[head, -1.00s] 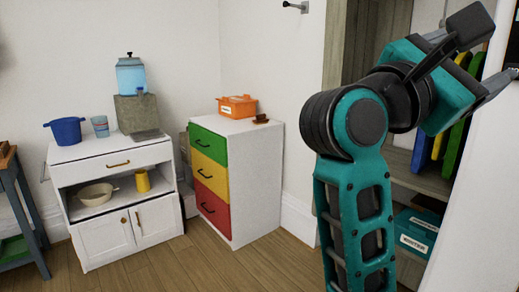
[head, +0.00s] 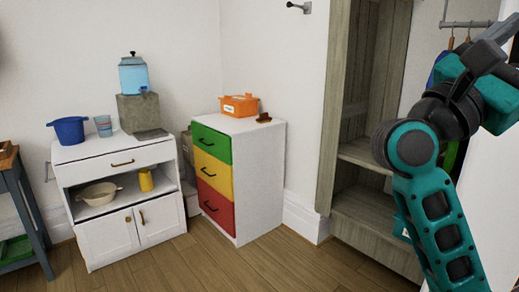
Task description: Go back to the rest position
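My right arm, teal and black, rises at the right edge of the head view. Its gripper (head: 498,85) is partly cut off by the picture's edge, in front of the open wardrobe (head: 342,110). The fingertips do not show clearly, so I cannot tell whether it is open or shut, or whether it holds anything. My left gripper and arm are not in view.
A white cabinet (head: 106,240) bears a blue pot (head: 69,130) and a striped cup (head: 103,126). A chest with green, yellow and red drawers (head: 215,175) bears an orange box (head: 239,105). Wooden floor (head: 235,268) in front is clear.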

